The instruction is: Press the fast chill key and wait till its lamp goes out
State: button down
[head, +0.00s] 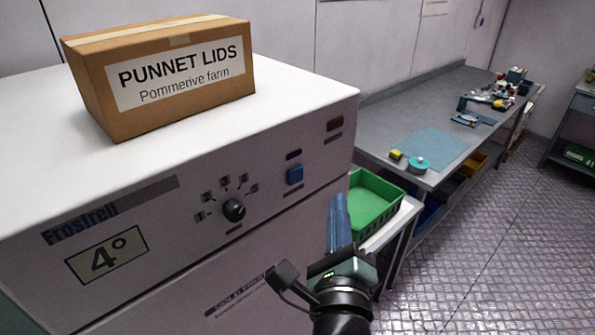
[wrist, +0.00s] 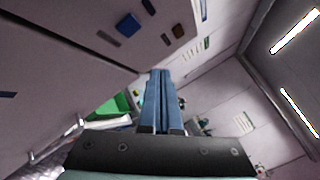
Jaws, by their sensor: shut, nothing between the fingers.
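The blue fast chill key (head: 295,174) is on the front panel of the white chiller (head: 60,190), right of a black dial (head: 233,210). A small dark lamp window (head: 293,154) sits just above the key and shows no glow. The key also shows in the wrist view (wrist: 128,25), up and left of my fingers. My gripper (head: 338,200) is shut and empty, its blue fingers pointing up. It is in front of the chiller, below and right of the key, and apart from it.
A cardboard box marked PUNNET LIDS (head: 165,75) stands on the chiller. A green crate (head: 372,200) is on a low stand right of the gripper. A grey bench (head: 425,110) with several small items runs along the wall. The floor at right (head: 480,240) is clear.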

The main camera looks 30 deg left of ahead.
aim_at(303, 171)
jog(key=w+a+p, duration=0.2)
jog(key=a+p, duration=0.1)
jog(key=a, duration=0.2)
jog(key=shift+a, duration=0.4)
jog(key=shift+r, duration=0.1)
dwell(1.7)
jog(key=shift+w+a+p, duration=0.2)
jog(key=shift+a+p, duration=0.2)
jog(key=shift+p, duration=0.1)
jog(key=shift+w+a+p, duration=0.15)
jog(key=shift+a+p, duration=0.25)
jog(key=shift+p, duration=0.1)
dwell(0.5)
jog(key=shift+s+d+b, duration=0.3)
jog(key=shift+s+d, duration=0.05)
jog(key=shift+d, duration=0.45)
